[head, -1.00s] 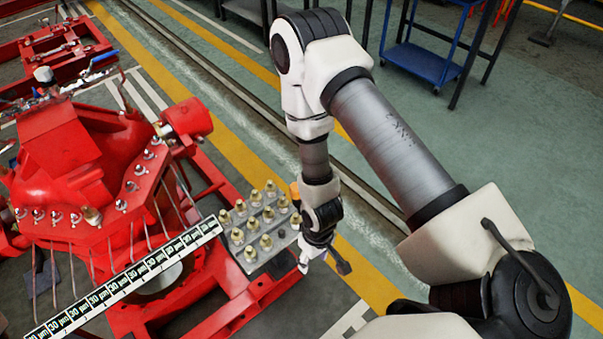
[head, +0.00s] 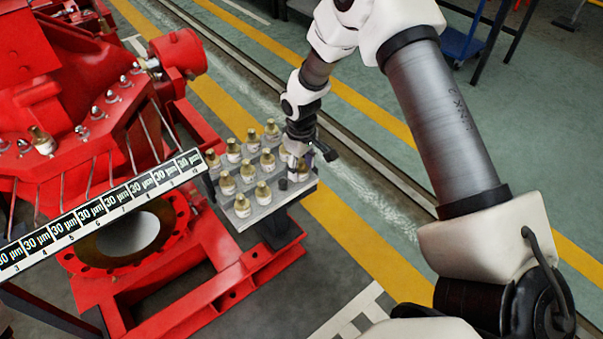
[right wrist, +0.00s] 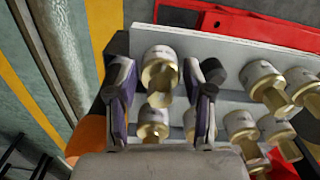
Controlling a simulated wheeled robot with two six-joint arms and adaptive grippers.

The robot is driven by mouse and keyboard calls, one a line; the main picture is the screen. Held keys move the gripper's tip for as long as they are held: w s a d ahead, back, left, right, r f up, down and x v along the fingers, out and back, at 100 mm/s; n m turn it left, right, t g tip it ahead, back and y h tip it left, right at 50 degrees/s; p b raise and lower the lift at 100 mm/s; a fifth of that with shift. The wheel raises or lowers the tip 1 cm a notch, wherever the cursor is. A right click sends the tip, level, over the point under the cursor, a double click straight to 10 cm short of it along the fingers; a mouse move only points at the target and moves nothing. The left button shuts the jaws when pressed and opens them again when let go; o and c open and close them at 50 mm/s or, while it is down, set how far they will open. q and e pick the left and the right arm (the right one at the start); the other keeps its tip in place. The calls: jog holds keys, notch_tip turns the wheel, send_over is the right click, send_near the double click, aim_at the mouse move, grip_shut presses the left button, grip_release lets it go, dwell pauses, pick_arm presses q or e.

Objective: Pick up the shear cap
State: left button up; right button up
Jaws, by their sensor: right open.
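Several brass-and-white caps, apparently the shear caps, stand in rows on a grey stepped rack (head: 273,203); one cap (head: 243,206) is at its front corner. My right gripper (head: 299,166) is at the rack's right end, pointing down, and partly hides the caps there. In the right wrist view the gripper (right wrist: 162,100) is open. One cap (right wrist: 160,72) shows between its two fingers, with no clear contact. Another cap (right wrist: 153,123) shows lower, near the palm. I cannot tell which cap is the task's own. My left gripper is not in view.
A small dark cylinder (head: 283,184) stands on the rack, close to a finger in the wrist view. An orange object (right wrist: 88,140) is beside the other finger. The red pumpset (head: 60,85) and a numbered strip (head: 105,207) lie left.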

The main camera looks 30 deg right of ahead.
aim_at(300, 162)
jog(key=shift+w+f, duration=0.1)
jog(key=shift+f, duration=0.4)
jog(key=shift+r, duration=0.1)
jog(key=shift+c, duration=0.3)
jog(key=c, duration=0.8)
jog(key=shift+r, duration=0.15)
jog(key=shift+r+p, duration=0.25)
jog(key=shift+p, duration=0.05)
jog(key=r, duration=0.1)
jog(key=r+p, duration=0.1)
jog(key=r, duration=0.1)
jog(key=shift+s+a+r+p, duration=0.1)
jog(key=shift+s+a+p, duration=0.1)
jog(key=shift+a+p, duration=0.1)
jog(key=s+a+p, duration=0.1)
jog(key=s+a, duration=0.2)
jog(key=a, duration=0.4)
jog(key=s+a+r+p, duration=0.1)
jog(key=s+a, duration=0.3)
jog(key=a, duration=0.2)
jog(key=shift+a, duration=0.35)
jog(key=shift+p, duration=0.3)
